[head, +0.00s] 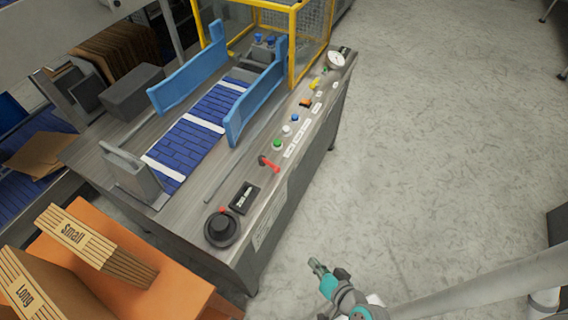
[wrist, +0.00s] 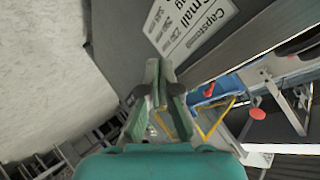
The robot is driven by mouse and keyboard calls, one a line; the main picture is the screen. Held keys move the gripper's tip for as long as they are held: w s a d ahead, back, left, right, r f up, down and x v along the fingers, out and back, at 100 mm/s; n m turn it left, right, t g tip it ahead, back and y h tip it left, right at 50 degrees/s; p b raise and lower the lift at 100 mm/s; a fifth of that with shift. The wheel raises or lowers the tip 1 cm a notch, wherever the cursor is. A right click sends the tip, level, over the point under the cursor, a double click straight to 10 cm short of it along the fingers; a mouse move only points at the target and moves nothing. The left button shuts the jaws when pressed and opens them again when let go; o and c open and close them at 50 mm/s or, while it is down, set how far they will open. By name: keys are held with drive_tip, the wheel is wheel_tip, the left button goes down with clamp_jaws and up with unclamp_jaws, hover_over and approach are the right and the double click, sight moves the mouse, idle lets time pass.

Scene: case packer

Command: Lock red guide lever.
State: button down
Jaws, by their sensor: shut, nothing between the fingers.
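The red guide lever (head: 269,164) is on the machine's front control panel in the head view, between the black counter and the green button. Its red handle slants down and to the right from a dark pivot. In the wrist view a small red part (wrist: 209,90) shows right of my fingers, probably the same lever. My gripper (head: 316,266) is over the grey floor in front of the machine, well apart from the lever. In the wrist view its fingers (wrist: 160,92) are close together with nothing held.
A black knob (head: 221,229) and green button (head: 277,144) flank the lever. Blue guide rails (head: 255,103) stand over the blue conveyor (head: 190,140). A yellow guard frame (head: 293,45) rises behind. An orange stand (head: 130,285) with cartons is at the lower left. The floor (head: 430,130) at right is clear.

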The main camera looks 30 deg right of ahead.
drive_tip(key=w+d+f+m+y, duration=0.1)
drive_tip(key=w+d+m+y, duration=0.15)
drive_tip(key=w, duration=0.65)
drive_tip(key=n+t+y, duration=0.1)
drive_tip(key=t+y, duration=0.2)
drive_tip(key=y, duration=0.3)
approach(284, 170)
drive_tip(key=d+r, duration=0.3)
drive_tip(key=shift+w+d+r+n+t, duration=0.25)
drive_tip(key=shift+w+d+r+t, duration=0.05)
drive_tip(key=shift+w+d+r, duration=0.2)
drive_tip(key=shift+a+f, duration=0.1)
drive_tip(key=x, duration=1)
drive_tip(key=shift+w+a, duration=0.15)
drive_tip(key=shift+a, duration=0.1)
drive_tip(key=shift+s+a+f, duration=0.1)
drive_tip(key=shift+s+a, duration=0.2)
drive_tip(key=shift+a, duration=0.25)
drive_tip(key=shift+s+a+f, duration=0.1)
drive_tip(key=shift+s+a, duration=0.15)
drive_tip(key=shift+a, duration=0.3)
drive_tip(key=shift+s+a+f, duration=0.1)
drive_tip(key=shift+s+a, duration=0.1)
drive_tip(key=shift+a, duration=0.4)
